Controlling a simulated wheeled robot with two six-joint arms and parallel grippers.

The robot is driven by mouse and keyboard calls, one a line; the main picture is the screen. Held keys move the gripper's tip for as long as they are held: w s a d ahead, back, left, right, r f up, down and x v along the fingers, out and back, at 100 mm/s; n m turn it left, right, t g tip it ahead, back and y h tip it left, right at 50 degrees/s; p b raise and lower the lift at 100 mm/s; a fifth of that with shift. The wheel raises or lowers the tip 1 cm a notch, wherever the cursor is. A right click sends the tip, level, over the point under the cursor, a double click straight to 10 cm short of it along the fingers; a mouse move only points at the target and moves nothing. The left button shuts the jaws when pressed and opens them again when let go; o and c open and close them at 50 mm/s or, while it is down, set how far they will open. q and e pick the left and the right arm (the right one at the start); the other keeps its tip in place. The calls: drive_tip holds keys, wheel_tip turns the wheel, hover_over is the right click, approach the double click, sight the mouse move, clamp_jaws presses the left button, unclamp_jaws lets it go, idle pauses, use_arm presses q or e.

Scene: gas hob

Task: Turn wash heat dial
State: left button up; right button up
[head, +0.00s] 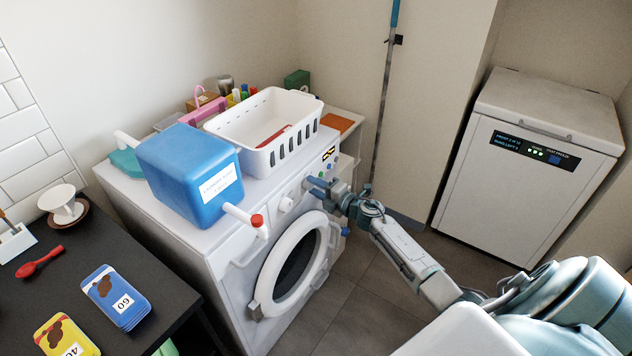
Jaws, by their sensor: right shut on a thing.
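The white washing machine (228,272) stands in the middle of the view, with its controls along the upper front. A round white dial (287,204) shows on the panel, left of my right gripper. My left gripper is not in view.
A blue container (190,170) with a red-capped white spout and a white basket (262,125) stand on the machine. The round door (262,285) is below the panel. A dark table (120,235) is at left, a white chest freezer (540,130) at right. Floor between is clear.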

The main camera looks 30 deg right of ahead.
use_arm(q)
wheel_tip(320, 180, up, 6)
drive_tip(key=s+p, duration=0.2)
drive_tip(key=p, duration=0.5)
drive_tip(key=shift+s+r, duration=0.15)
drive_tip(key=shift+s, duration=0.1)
use_arm(e)
drive_tip(key=m, duration=0.5)
drive_tip(key=shift+d+m+g, duration=0.1)
drive_tip(key=shift+m+g, duration=0.2)
drive_tip(key=shift+g, duration=0.1)
drive_tip(key=o, duration=1)
use_arm(q)
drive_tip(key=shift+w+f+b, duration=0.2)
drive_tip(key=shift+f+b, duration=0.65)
drive_tip(key=shift+b, duration=0.1)
use_arm(e)
drive_tip(key=shift+v, duration=5.4)
